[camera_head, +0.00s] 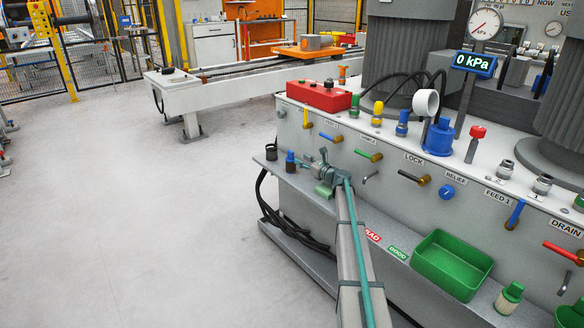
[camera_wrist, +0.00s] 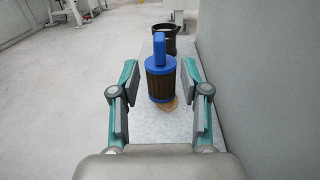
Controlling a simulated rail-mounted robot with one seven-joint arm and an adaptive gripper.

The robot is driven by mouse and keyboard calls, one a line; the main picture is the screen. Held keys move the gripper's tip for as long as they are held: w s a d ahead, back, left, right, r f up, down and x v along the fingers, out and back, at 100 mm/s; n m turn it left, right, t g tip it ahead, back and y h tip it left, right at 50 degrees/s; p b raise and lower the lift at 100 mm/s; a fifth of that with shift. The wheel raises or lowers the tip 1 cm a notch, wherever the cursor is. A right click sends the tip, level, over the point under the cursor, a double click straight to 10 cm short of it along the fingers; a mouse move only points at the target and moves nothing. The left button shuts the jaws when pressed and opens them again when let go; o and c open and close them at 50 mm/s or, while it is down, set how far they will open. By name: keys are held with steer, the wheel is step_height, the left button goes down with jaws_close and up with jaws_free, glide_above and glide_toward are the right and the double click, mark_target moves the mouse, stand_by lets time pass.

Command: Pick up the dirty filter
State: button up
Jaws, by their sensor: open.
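The dirty filter (camera_wrist: 160,82) has a dark brown ribbed body and a blue cap with an upright blue handle. It stands upright on the grey shelf (camera_wrist: 182,130), with a brown stain at its foot. It also shows in the head view (camera_head: 291,162) near the shelf's left end. My gripper (camera_wrist: 160,76) is open and empty, level with the shelf. In the wrist view the filter appears between its two fingers, with a gap on each side. I cannot tell whether the fingertips reach past it. In the head view my gripper (camera_head: 318,163) is just right of the filter.
A black cup (camera_wrist: 163,40) stands behind the filter. The machine's wall (camera_wrist: 252,75) runs close along the right. A green tray (camera_head: 452,268) and a green-capped filter (camera_head: 509,298) are farther right along the shelf. Open floor (camera_head: 130,190) lies left.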

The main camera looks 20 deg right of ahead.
mark_target(293, 155)
steer(key=b+x, duration=0.2)
steer(key=x, duration=0.6)
steer(key=shift+w, duration=0.15)
steer(key=shift+c, duration=0.2)
jaws_close()
